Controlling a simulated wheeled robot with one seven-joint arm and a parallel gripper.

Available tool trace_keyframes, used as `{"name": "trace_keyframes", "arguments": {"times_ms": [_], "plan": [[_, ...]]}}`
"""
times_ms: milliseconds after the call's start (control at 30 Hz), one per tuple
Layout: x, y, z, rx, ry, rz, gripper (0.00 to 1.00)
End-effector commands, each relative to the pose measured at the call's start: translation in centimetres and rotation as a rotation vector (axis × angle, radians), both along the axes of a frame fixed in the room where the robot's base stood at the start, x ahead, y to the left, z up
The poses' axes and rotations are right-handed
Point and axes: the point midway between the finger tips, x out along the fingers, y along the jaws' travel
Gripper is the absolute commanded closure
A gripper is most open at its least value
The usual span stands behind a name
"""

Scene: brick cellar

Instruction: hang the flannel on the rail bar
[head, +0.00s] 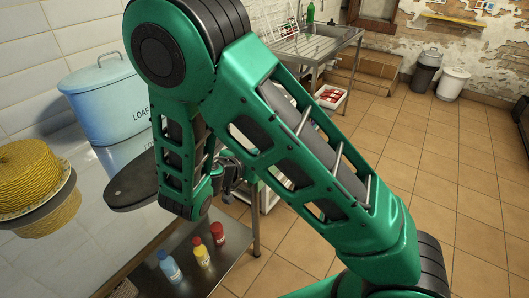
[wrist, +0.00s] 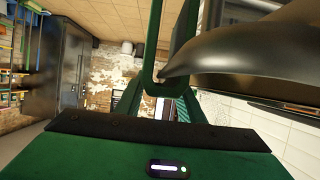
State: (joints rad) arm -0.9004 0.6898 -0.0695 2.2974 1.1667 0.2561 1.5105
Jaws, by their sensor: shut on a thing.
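My gripper (head: 232,172) is small and partly hidden behind my green forearm in the head view, just off the counter's right edge. In the wrist view its green fingers (wrist: 168,72) reach up the middle and close on the tip of a smooth dark sheet, which I take for the flannel (wrist: 235,50). The sheet fills the upper right. A flat dark oval (head: 140,186) overhangs the counter edge left of the gripper in the head view; I cannot tell whether it is the same thing. I cannot make out the rail bar in either view.
The counter (head: 75,255) holds a blue lidded loaf tin (head: 105,100) and a yellow woven dome (head: 35,178) on a plate. Blue, yellow and red bottles (head: 203,252) stand on the shelf below. A metal sink table (head: 315,45) is behind. Tiled floor at right is clear.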

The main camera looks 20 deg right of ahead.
Motion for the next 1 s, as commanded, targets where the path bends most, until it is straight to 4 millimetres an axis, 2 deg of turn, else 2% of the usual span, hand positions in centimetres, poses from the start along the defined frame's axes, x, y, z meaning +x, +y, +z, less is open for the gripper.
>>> {"name": "trace_keyframes", "arguments": {"times_ms": [300, 333, 400, 433, 767, 1000], "plan": [[0.0, 0.0, -0.1, 0.000, 0.000, 0.000, 0.88], [0.0, 0.0, -0.1, 0.000, 0.000, 0.000, 0.63], [0.0, 0.0, -0.1, 0.000, 0.000, 0.000, 0.46], [0.0, 0.0, -0.1, 0.000, 0.000, 0.000, 0.43], [0.0, 0.2, 0.0, 0.001, -0.002, 0.002, 0.43], [-1.6, 2.6, 1.2, 0.004, -0.002, 0.006, 0.43]]}}
